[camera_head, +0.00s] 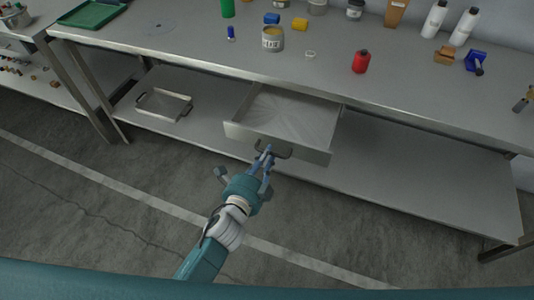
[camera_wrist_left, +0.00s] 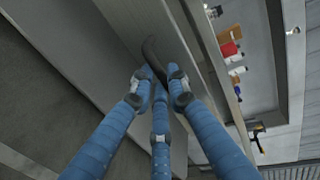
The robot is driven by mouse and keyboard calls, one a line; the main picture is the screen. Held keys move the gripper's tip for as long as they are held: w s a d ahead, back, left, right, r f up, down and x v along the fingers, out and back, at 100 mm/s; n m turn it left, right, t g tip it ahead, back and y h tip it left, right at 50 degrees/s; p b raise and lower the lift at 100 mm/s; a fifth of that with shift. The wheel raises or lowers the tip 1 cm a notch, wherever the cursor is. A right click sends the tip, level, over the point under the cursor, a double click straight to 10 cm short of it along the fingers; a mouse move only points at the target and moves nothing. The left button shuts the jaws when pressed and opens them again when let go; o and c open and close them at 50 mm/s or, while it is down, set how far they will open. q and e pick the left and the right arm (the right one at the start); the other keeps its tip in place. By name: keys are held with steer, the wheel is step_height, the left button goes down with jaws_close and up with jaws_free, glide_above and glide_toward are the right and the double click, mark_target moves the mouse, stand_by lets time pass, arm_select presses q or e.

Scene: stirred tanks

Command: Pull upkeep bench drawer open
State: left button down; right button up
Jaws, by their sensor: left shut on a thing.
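The upkeep bench (camera_head: 205,55) is a long grey metal table with a lower shelf. Its drawer (camera_head: 290,113) hangs under the top and stands pulled out, with its empty inside showing. A dark curved handle (camera_head: 278,151) is on the drawer front. My left gripper (camera_head: 266,155) is shut on the handle in the head view. In the left wrist view its blue fingers (camera_wrist_left: 160,82) close around the dark handle (camera_wrist_left: 153,55), which is partly hidden between the fingertips. My right gripper is not in view.
A tin (camera_head: 272,39), a red bottle (camera_head: 361,62) and white bottles (camera_head: 434,19) stand on the bench top. A metal tray (camera_head: 163,104) lies on the lower shelf. The floor (camera_head: 100,200) in front of the drawer is clear.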

arm_select(q)
steer(key=shift+w, duration=0.1)
steer(key=c, duration=1.9)
jaws_free()
steer(key=shift+o, duration=1.1)
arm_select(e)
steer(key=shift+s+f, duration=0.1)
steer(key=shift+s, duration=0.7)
arm_select(q)
steer(key=v, duration=1.2)
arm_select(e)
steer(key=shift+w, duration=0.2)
arm_select(q)
steer(key=shift+f, duration=0.1)
